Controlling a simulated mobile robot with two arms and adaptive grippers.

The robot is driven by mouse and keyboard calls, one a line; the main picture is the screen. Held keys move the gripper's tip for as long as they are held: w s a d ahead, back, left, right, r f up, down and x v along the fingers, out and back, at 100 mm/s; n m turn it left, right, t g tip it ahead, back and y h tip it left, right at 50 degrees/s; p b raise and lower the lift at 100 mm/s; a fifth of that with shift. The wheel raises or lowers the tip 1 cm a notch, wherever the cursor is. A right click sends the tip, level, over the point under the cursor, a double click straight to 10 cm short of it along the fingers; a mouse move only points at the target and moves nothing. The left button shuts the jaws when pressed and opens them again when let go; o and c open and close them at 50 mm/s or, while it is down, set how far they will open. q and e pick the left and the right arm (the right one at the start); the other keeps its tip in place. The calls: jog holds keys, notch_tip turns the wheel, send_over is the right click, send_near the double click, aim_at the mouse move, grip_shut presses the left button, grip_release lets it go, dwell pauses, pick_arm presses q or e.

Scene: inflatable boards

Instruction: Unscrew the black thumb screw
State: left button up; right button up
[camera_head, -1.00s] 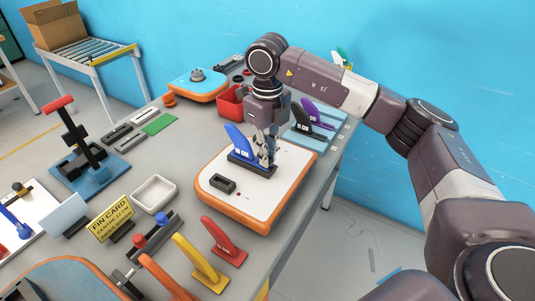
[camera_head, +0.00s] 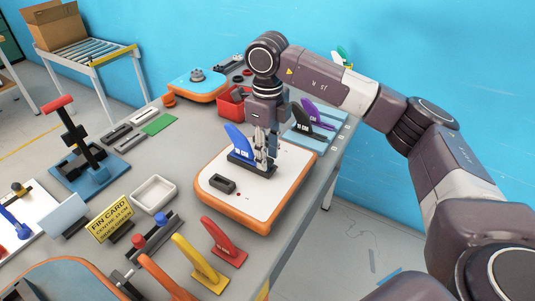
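My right gripper (camera_head: 266,150) points down at the blue fin (camera_head: 238,143), which stands upright in a black base on the white board with an orange rim (camera_head: 232,205). The fingertips are at the right end of that black base. The black thumb screw cannot be made out; the gripper hides that spot. Whether the fingers are open or shut is too small to tell. My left gripper is out of view.
A black slotted box (camera_head: 222,185) sits on the board's near left. Red (camera_head: 222,240) and yellow (camera_head: 200,262) fins stand in front. Black and purple fins (camera_head: 316,116) stand behind on a light blue plate. A white tray (camera_head: 153,194) and a fin card (camera_head: 111,219) are at left.

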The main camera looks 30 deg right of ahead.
notch_tip(320, 180, up, 12)
dwell(0.4)
jog(key=shift+f, duration=0.1)
